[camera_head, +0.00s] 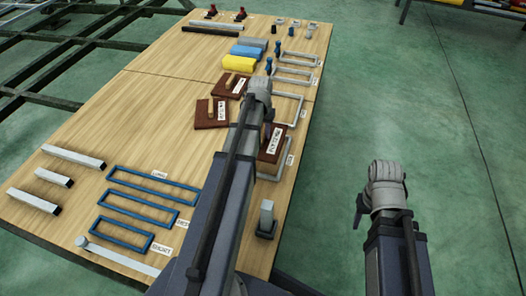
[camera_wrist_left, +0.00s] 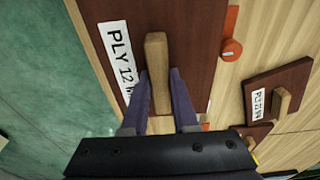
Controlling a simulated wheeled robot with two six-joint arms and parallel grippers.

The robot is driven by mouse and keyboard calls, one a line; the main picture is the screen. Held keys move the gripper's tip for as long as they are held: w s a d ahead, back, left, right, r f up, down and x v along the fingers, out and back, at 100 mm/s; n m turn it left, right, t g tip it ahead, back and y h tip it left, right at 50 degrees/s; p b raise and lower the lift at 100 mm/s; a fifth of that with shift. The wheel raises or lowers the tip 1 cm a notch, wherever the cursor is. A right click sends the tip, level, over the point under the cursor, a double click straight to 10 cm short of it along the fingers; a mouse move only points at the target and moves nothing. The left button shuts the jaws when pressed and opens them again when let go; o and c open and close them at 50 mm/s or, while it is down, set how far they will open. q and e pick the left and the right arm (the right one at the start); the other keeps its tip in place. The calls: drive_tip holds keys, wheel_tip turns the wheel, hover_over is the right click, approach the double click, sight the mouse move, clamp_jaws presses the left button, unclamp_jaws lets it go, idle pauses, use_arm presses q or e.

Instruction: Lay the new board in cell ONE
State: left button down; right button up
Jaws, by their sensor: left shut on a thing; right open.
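My left gripper (camera_wrist_left: 160,98) is shut on the wooden handle (camera_wrist_left: 157,62) of a dark brown board (camera_wrist_left: 190,30) with a white label reading "PLY 12". In the head view this board (camera_head: 268,157) shows partly behind my left arm, over a grey rectangular frame (camera_head: 287,158) on the table's right side. I cannot tell whether it rests in that frame or hangs above it. No cell name is readable. My right gripper (camera_head: 361,207) is open, off the table to the right; its fingers are mostly hidden.
Two other brown boards with handles (camera_head: 204,122) (camera_head: 225,91) lie left of my arm. More grey frames (camera_head: 303,105) line the right edge. Blue frames (camera_head: 131,205) and metal bars (camera_head: 72,157) lie at the near left. An orange-red part (camera_wrist_left: 232,48) sits beside the held board.

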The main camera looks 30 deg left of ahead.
sight(262, 133)
use_arm(q)
drive_tip(key=shift+f+b, duration=3.1)
drive_tip(key=shift+f, duration=0.6)
drive_tip(key=shift+r, duration=0.15)
drive_tip(key=c, duration=0.7)
unclamp_jaws()
drive_tip(key=r+p, duration=0.4)
drive_tip(key=s+r+p, duration=0.1)
drive_tip(key=r+p, duration=0.7)
drive_tip(key=shift+s+d, duration=0.15)
drive_tip(key=shift+s, duration=0.05)
